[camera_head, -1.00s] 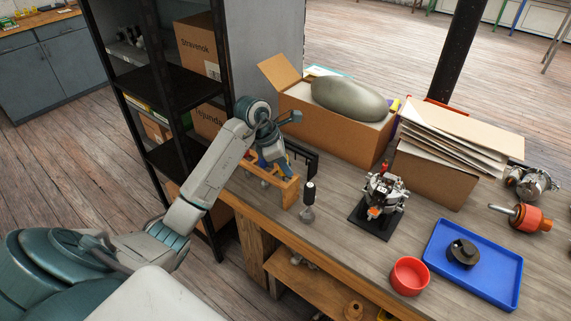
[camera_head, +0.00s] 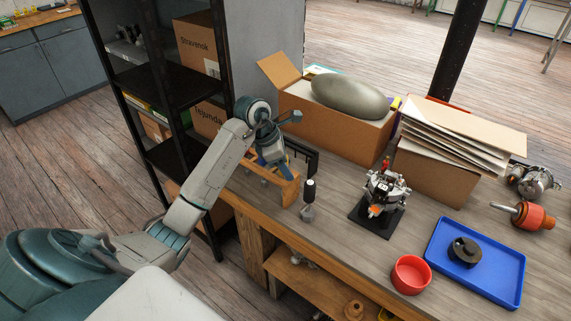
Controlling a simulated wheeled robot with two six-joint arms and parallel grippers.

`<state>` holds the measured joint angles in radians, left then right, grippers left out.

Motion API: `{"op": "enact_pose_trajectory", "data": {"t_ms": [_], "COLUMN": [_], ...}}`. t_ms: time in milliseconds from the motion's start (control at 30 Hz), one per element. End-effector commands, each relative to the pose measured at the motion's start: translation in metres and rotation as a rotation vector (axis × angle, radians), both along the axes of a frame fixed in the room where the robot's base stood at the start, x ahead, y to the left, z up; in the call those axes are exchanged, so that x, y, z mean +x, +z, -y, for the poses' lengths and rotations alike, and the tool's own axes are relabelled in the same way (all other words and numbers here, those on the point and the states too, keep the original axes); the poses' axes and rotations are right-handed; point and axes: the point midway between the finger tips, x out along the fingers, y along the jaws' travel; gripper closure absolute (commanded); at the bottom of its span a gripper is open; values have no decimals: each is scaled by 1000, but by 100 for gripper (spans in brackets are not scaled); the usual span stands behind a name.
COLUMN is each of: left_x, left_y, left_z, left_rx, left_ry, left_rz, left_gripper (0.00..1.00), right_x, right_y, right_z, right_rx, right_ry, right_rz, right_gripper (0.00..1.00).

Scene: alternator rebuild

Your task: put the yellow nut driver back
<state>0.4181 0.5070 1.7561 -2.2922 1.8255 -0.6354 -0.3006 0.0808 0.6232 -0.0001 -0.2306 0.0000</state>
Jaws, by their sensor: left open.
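A wooden tool rack (camera_head: 287,188) stands at the back left of the workbench, beside the shelf. My left gripper (camera_head: 275,158) is over this rack, pointing down, with its jaws open. The gripper and wrist cover much of the rack. A bit of blue shows among the tools there, but I cannot make out a yellow nut driver for sure. It may be hidden behind the gripper. A black-handled tool (camera_head: 309,194) stands upright on the bench just right of the rack. My right gripper is not in view.
A cardboard box (camera_head: 335,130) with a grey-green rounded thing stands behind the rack. An alternator part on a black base (camera_head: 376,221), a red bowl (camera_head: 411,274) and a blue tray (camera_head: 503,290) are to the right. A black shelf (camera_head: 170,85) rises close behind my left arm.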

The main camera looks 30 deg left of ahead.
Motion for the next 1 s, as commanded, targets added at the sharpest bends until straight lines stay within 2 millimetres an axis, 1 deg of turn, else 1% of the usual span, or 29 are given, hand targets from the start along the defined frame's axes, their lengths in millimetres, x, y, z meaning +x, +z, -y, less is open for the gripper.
{"op": "enact_pose_trajectory", "data": {"t_ms": [100, 167, 300, 400, 500, 600, 733, 900, 1000], "left_x": [-4, -8, -15, -21, -24, -27, -28, -28, -28], "left_y": [15, 26, 55, 72, 86, 94, 106, 130, 139], "left_z": [-7, -11, -20, -26, -30, -32, -33, -33, -33], "left_rx": [3, 5, 4, 4, 2, 1, 0, 0, 0], "left_ry": [1, 1, 1, 1, 0, 1, -1, -1, -1], "left_rz": [4, 4, 5, 5, 2, 1, 2, 2, 2], "left_gripper": [49, 49, 49, 49, 49, 49, 49, 49, 49], "right_x": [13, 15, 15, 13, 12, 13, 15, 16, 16], "right_y": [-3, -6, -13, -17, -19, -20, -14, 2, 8], "right_z": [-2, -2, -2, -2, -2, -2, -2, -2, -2], "right_rx": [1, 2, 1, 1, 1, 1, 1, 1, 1], "right_ry": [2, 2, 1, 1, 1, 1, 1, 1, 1], "right_rz": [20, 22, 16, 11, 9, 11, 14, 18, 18], "right_gripper": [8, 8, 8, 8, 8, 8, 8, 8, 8]}}
